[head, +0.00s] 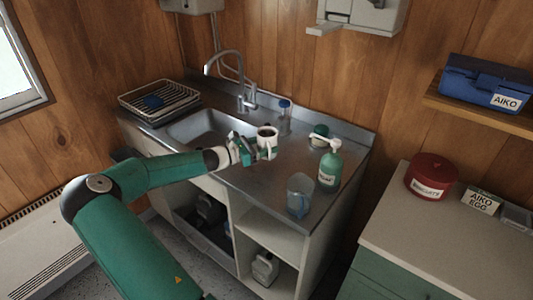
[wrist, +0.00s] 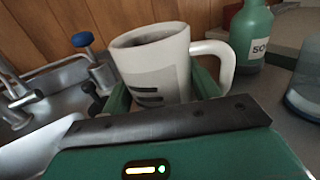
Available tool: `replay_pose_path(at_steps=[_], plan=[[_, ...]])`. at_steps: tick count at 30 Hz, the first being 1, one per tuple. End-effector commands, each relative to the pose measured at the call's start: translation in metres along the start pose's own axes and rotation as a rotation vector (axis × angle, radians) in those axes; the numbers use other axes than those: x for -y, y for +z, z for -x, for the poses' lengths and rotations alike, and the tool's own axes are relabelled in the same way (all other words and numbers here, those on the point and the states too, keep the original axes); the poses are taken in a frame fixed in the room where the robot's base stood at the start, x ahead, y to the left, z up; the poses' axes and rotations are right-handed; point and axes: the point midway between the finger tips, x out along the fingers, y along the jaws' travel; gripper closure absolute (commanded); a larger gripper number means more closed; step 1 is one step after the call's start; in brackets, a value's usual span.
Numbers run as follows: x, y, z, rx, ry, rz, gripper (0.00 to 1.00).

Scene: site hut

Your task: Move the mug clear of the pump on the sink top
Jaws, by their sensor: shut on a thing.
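The mug (head: 267,137) is white with a dark inside. In the wrist view the mug (wrist: 155,72) stands roughly upright, with its handle to the right and a grey patch with dark marks on its side. My gripper (head: 256,152) is shut on the mug at the sink's right side. In the wrist view the green fingers of my gripper (wrist: 165,95) lie on both sides of it. I cannot tell whether its base touches the sink top (head: 240,185). The green pump bottle (head: 329,168) stands to the right, apart from the mug; it also shows in the wrist view (wrist: 250,35).
A clear jug (head: 299,195) stands near the front edge of the sink top. The basin (head: 200,128), tap (head: 241,98) and dish rack (head: 158,104) are to the left.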

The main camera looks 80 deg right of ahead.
Motion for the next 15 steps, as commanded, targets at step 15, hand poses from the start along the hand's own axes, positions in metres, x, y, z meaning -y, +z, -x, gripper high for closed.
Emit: replay_pose_path(at_steps=[15], plan=[[-0.007, -0.041, -0.007, 0.001, 0.001, -0.002, 0.75]])
